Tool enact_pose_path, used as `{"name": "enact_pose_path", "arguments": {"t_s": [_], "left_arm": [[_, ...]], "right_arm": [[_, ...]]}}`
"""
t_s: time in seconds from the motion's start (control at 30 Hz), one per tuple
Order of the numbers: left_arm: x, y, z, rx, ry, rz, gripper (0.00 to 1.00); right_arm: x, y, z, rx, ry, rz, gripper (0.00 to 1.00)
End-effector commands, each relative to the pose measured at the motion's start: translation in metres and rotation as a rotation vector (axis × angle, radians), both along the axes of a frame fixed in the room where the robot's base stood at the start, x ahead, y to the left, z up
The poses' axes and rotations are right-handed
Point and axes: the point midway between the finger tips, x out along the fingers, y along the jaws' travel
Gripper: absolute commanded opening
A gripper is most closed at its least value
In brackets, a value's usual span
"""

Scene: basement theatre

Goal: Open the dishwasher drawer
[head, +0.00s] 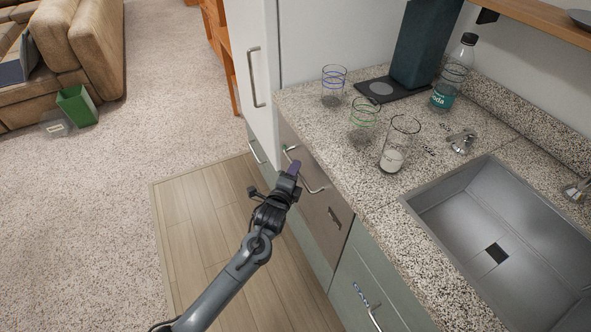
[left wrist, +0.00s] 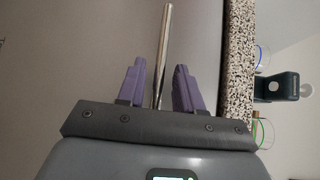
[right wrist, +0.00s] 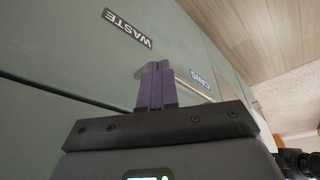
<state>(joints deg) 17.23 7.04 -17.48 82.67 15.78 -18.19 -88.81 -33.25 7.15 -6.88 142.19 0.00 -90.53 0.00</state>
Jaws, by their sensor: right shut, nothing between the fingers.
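The dishwasher drawer (head: 320,215) is a brownish-grey front under the counter, and it looks flush with the cabinets. Its bar handle (head: 318,188) runs along its top, just below the counter edge. My left gripper (head: 293,170) is at this handle. In the left wrist view, my left gripper (left wrist: 160,85) has its purple fingers apart, with the handle (left wrist: 164,50) running between them and a gap on each side. The drawer front (left wrist: 70,60) fills the left of that view. In the right wrist view, my right gripper (right wrist: 156,85) is shut and empty, before a green cabinet front (right wrist: 60,60).
The green front bears WASTE (right wrist: 128,28) and CANS (right wrist: 199,79) labels, with a handle (right wrist: 190,86) just beyond my right fingers. Glasses (head: 400,145) and a bottle (head: 453,75) stand on the counter (head: 375,205), beside a sink (head: 500,220). The wooden floor (head: 205,220) before the drawer is clear.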

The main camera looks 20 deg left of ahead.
Motion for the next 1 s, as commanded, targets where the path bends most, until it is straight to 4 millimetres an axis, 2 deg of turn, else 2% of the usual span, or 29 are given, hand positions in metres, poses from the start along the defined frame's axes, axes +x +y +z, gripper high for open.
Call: {"name": "enact_pose_path", "arguments": {"t_s": [0.2,0.53,0.57,0.7,0.8,1.0], "left_arm": [[0.015,0.000,-0.002,-0.001,0.000,-0.001,0.35],[0.018,0.000,-0.002,-0.001,0.000,-0.001,0.35],[0.018,0.000,-0.002,-0.001,0.000,-0.001,0.34],[0.018,0.000,-0.003,-0.001,0.000,-0.001,0.12],[0.017,0.000,-0.003,-0.001,0.000,-0.001,0.00],[0.017,0.000,-0.002,-0.001,0.000,-0.001,0.00]], "right_arm": [[0.000,-0.001,-0.003,-0.003,0.001,0.002,0.00],[0.000,0.000,-0.003,0.001,0.001,-0.002,0.00],[0.000,0.001,-0.003,0.003,0.001,-0.002,0.00],[0.000,0.001,-0.003,0.007,0.001,-0.004,0.00],[0.000,0.002,-0.003,0.008,0.001,-0.006,0.00],[0.000,0.002,-0.003,0.008,0.001,-0.006,0.00]]}}
